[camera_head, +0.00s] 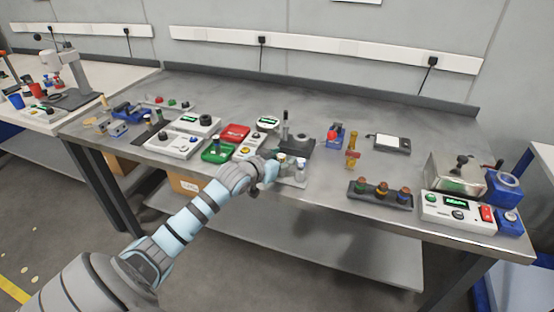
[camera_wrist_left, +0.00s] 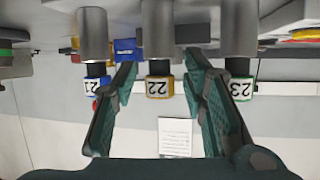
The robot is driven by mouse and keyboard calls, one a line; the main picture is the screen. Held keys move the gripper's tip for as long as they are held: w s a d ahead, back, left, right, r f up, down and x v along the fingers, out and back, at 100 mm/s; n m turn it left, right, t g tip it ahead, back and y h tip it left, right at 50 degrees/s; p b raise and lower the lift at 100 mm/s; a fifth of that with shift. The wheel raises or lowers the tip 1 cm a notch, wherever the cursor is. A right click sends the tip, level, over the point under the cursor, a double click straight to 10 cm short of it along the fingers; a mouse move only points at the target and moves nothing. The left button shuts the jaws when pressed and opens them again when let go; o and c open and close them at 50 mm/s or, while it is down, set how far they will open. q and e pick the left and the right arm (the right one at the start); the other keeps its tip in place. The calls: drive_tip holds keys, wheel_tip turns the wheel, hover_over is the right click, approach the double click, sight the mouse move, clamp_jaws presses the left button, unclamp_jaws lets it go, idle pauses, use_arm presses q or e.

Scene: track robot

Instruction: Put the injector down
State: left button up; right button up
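My left gripper (camera_head: 271,170) is at the front edge of the bench, beside a small grey holder (camera_head: 292,182) with upright pieces. In the left wrist view, which looks upside down, the two dark fingers (camera_wrist_left: 158,75) are spread on either side of the injector with a yellow band marked 22 (camera_wrist_left: 159,87). A gap shows between it and the fingers. Injectors marked 21 with a blue band (camera_wrist_left: 95,86) and 23 with a green band (camera_wrist_left: 241,89) stand on either side, outside the fingers. Each has a grey metal cylinder. My right gripper is not in view.
Green (camera_head: 217,152) and red (camera_head: 235,133) trays and white instruments (camera_head: 173,145) stand left of the gripper. A dark rack with coloured knobs (camera_head: 380,193) and a white device (camera_head: 458,214) stand right. Bare bench (camera_head: 325,185) lies between the holder and the rack.

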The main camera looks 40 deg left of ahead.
use_arm(q)
drive_tip(key=p+v, duration=0.5)
drive_tip(key=v, duration=0.7)
drive_tip(key=s+a+f+n+g+y, duration=0.1)
drive_tip(key=s+a+f, duration=0.15)
drive_tip(key=f, duration=0.35)
drive_tip(key=s+a+f+g+y, duration=0.1)
drive_tip(key=a+f, duration=0.2)
drive_tip(key=f, duration=0.2)
drive_tip(key=s+f+g, duration=0.2)
drive_tip(key=s+f, duration=0.4)
drive_tip(key=f, duration=0.4)
drive_tip(key=s+f+g, duration=0.3)
drive_tip(key=s+f, duration=0.3)
drive_tip(key=f, duration=0.5)
drive_tip(key=s+d+f+m+g+h, duration=0.1)
drive_tip(key=s+d+f+g, duration=0.1)
drive_tip(key=s+d+f, duration=0.5)
drive_tip(key=s+d+f+m+g+h, duration=0.1)
drive_tip(key=s+d+f+g, duration=0.2)
drive_tip(key=s+d+f, duration=0.5)
drive_tip(key=s+d, duration=0.4)
drive_tip(key=s, duration=0.4)
drive_tip(key=shift+s+d+f+m+h, duration=0.3)
drive_tip(key=shift+s+h, duration=0.05)
drive_tip(key=shift+h, duration=0.05)
